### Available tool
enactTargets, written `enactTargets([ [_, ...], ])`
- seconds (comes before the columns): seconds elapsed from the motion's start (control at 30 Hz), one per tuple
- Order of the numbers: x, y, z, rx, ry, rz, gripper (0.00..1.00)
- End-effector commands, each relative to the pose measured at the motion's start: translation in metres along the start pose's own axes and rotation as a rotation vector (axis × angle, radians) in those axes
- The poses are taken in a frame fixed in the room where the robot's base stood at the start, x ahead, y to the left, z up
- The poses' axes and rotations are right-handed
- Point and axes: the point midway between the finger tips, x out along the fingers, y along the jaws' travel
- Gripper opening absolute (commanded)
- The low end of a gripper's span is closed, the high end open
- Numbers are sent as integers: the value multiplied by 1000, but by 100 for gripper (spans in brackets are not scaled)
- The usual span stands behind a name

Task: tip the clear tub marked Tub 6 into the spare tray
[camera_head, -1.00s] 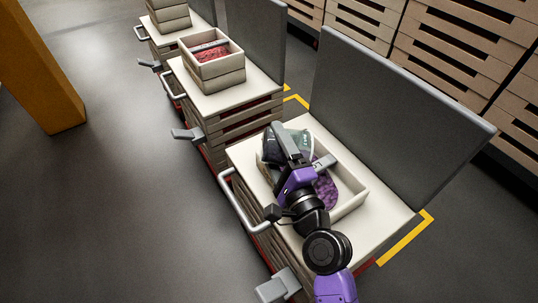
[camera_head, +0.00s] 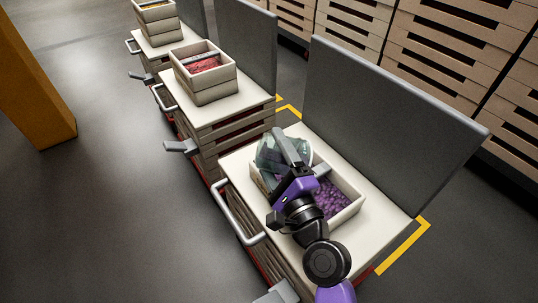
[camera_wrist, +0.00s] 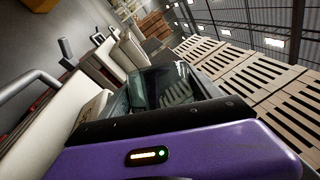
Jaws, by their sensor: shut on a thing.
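A clear tub (camera_head: 268,152) is in my gripper (camera_head: 287,148), which is shut on it, in the head view. The tub is tilted over the left end of a cream tray (camera_head: 350,210) on the nearest cart. Purple candy (camera_head: 332,197) lies in the right part of this tray. The gripper and tub hide the tray's left part. In the wrist view the clear tub (camera_wrist: 165,84) shows just beyond my gripper and looks see-through, with no candy I can make out. No label on tub or tray is readable.
The nearest cart's white top (camera_head: 385,205) is bare right of the tray, with a tall grey panel (camera_head: 390,120) behind. A second cart holds stacked trays with red contents (camera_head: 205,66). A third stack (camera_head: 156,12) stands farther back. An orange post (camera_head: 35,80) is at left.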

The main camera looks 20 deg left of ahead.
Motion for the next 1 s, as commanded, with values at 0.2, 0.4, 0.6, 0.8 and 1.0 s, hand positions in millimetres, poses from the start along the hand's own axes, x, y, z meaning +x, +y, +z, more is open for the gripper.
enactTargets([
  [0.2,0,-1,0,-2,0,0,11],
  [0.4,0,-1,0,-2,0,1,11],
  [0.6,3,-3,7,-102,0,45,11],
  [0.8,7,4,17,-318,-1,136,11],
  [1.0,9,10,23,-494,0,209,11],
])
